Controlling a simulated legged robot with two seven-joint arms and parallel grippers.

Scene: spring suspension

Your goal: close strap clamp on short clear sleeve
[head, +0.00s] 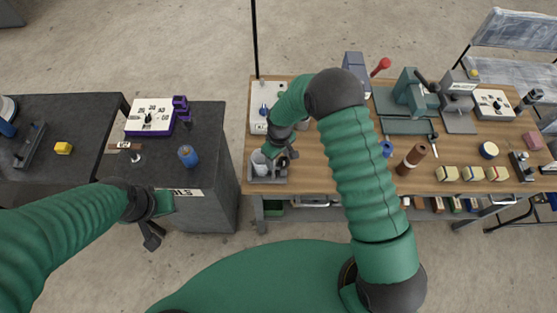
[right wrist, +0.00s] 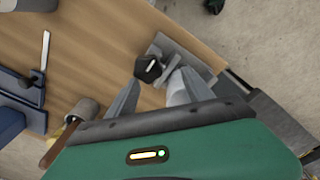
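A short pale sleeve (head: 259,161) stands at the left of a grey fixture (head: 268,180) on the wooden bench's front left corner. My right gripper (head: 281,158) is low over this fixture, beside the sleeve. In the right wrist view its fingers (right wrist: 150,88) are spread apart, with a black knob-like part (right wrist: 149,68) just beyond the tips. The grey fixture plate (right wrist: 198,60) lies behind it. I cannot make out the strap clamp itself or any contact. My left gripper (head: 152,238) hangs in front of the dark bench, away from the fixture; its finger opening is unclear.
The wooden bench (head: 335,165) holds a white panel (head: 262,98) behind the fixture, and a brown cylinder (head: 411,160), a green press (head: 412,95) and several small blocks to the right. The dark bench (head: 205,140) carries a blue cylinder (head: 188,155). A floor gap separates the benches.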

